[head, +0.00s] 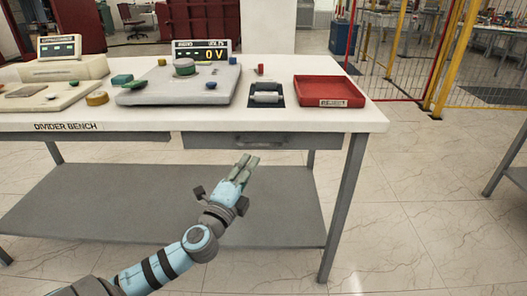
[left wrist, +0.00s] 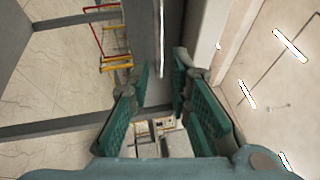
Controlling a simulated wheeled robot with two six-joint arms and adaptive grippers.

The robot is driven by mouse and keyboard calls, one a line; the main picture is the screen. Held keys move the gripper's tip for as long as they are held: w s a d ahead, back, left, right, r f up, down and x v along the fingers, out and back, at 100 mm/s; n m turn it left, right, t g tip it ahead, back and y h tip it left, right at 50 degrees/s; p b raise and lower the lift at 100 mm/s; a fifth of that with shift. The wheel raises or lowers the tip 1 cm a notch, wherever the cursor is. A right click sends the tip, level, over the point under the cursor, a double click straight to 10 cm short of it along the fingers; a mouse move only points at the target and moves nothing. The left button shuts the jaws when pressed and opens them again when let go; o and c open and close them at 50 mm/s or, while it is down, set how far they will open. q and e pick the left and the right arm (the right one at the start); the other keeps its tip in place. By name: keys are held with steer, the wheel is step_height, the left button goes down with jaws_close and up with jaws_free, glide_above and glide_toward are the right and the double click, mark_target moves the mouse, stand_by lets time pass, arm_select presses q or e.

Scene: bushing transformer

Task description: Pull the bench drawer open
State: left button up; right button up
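The bench drawer (head: 208,141) is a grey front under the right half of the white bench top, and it looks shut. Its dark handle (head: 262,142) sits near the middle of the front. My left gripper (head: 247,161) is in front of the drawer, just below and left of the handle in the head view. In the left wrist view the gripper's (left wrist: 162,68) green-padded fingers are apart with a gap between them. The grey drawer front (left wrist: 155,50) shows beyond the fingertips. I cannot tell whether they touch the handle. My right gripper is not in view.
The bench top (head: 345,118) carries a red tray (head: 328,91), a grey device (head: 180,84) and a display reading 0 V (head: 203,52). A lower shelf (head: 130,205) and a right leg (head: 343,205) frame the space under the drawer.

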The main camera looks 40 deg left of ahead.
mark_target(264, 144)
arm_select(q)
steer(key=x, duration=0.9)
steer(key=shift+w+a, duration=0.1)
steer(key=shift+w, duration=0.3)
jaws_close()
